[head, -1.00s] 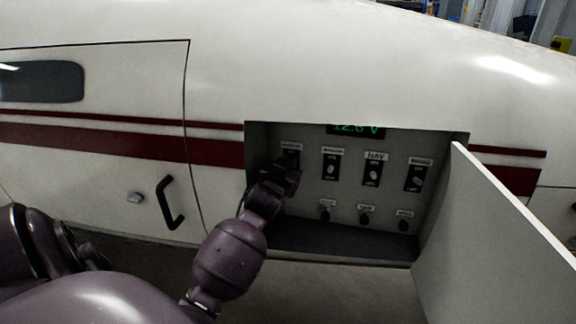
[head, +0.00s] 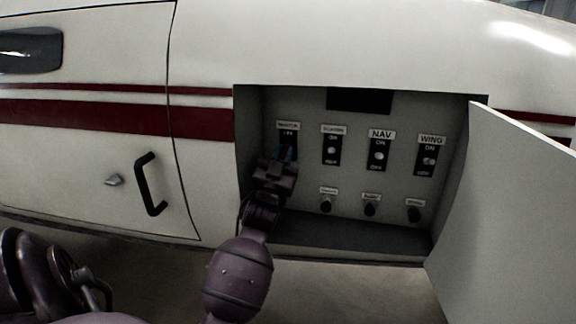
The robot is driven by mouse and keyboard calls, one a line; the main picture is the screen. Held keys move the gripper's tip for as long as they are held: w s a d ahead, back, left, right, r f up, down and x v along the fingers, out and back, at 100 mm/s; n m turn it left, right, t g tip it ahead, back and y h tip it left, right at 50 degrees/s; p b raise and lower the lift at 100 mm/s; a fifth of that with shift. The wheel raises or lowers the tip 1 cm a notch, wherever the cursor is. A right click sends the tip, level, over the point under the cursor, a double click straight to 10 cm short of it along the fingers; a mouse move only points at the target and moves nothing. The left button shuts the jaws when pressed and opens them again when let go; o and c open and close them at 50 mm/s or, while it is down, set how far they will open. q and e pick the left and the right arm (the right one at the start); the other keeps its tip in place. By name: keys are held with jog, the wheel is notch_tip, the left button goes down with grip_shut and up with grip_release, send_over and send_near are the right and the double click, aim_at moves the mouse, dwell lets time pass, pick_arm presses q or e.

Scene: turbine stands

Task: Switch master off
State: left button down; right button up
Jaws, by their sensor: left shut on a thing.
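The switch panel (head: 305,180) is in an open bay in the side of the white aircraft. Its leftmost upper switch, the master switch (head: 288,138), has a small label above it. My left gripper (head: 283,154) is at this switch with its fingertips against the panel, shut on the switch lever. The lever is hidden by the fingers, so its position cannot be read. The display (head: 359,100) above the switches is dark. My right gripper does not show.
Right of the master are three more toggle switches, including NAV (head: 378,154) and WING (head: 428,160). Several round knobs (head: 370,208) sit below. The bay's open door (head: 515,210) stands out at the right. A black door handle (head: 150,185) is at the left.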

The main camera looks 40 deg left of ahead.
pick_arm(q)
jog(key=shift+w+f+t+b, duration=0.15)
jog(key=shift+f+t+b, duration=0.25)
jog(key=shift+f, duration=0.3)
jog(key=shift+f+b, duration=0.1)
jog(key=shift+b, duration=0.4)
jog(key=t+b, duration=0.2)
jog(key=shift+m+b, duration=0.3)
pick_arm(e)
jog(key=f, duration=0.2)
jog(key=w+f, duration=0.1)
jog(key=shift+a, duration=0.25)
pick_arm(q)
jog(key=shift+t+y, duration=0.3)
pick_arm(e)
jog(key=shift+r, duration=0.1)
pick_arm(q)
jog(key=c, duration=1.1)
grip_release()
jog(key=shift+r, duration=0.2)
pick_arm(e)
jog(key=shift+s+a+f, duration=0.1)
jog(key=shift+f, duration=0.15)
